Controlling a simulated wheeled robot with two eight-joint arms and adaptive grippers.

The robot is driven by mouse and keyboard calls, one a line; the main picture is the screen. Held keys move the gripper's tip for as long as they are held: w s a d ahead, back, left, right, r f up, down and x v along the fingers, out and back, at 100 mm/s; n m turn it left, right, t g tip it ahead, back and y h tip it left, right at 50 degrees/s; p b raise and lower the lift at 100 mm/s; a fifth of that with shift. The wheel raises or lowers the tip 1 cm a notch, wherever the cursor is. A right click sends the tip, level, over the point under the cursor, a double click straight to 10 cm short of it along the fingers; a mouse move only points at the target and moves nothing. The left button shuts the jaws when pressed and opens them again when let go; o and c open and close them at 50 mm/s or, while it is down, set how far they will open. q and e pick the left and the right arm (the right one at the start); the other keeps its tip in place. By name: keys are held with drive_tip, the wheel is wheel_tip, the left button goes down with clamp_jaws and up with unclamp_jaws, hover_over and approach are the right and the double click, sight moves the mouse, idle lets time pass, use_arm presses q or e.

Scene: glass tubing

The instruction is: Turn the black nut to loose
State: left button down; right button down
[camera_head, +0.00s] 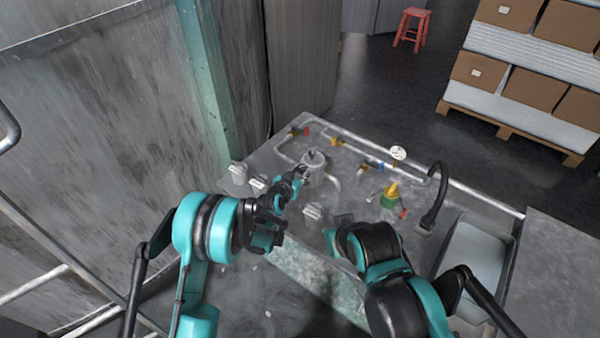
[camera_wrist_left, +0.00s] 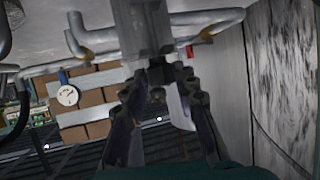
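A grey metal fitting (camera_head: 313,168) with a small dark top, which may be the black nut (camera_head: 312,156), stands on the bench at the end of the pipework. My left gripper (camera_head: 297,180) is beside this fitting, on its near left side. In the left wrist view, the two dark fingers of my left gripper (camera_wrist_left: 158,84) are spread apart in front of a grey metal body (camera_wrist_left: 150,28). A small dark part sits between the fingers; I cannot tell whether they touch it. My right gripper (camera_head: 334,240) is low at the centre, largely hidden by its arm.
The bench (camera_head: 460,235) carries pipes, a white gauge (camera_head: 398,153), a yellow-green fitting (camera_head: 390,195), a black curved hose (camera_head: 436,195) and several pale knobs. A grey basin (camera_head: 475,260) is at right. A wall panel (camera_head: 100,110) stands close on the left.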

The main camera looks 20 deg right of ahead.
use_arm(q)
drive_tip(key=shift+s+d+f+y, duration=0.1)
drive_tip(key=shift+s+f+y, duration=0.05)
drive_tip(key=shift+y, duration=0.25)
drive_tip(key=shift+s+d+n+t+y, duration=0.1)
drive_tip(key=shift+d+n+t+y, duration=0.1)
drive_tip(key=shift+n+t+y, duration=0.6)
drive_tip(key=shift+s+d+n+t+y, duration=0.15)
drive_tip(key=shift+n+t+y, duration=0.15)
drive_tip(key=shift+n+y, duration=1)
drive_tip(key=shift+w, duration=0.1)
drive_tip(key=c, duration=1.2)
unclamp_jaws()
drive_tip(key=shift+v, duration=4)
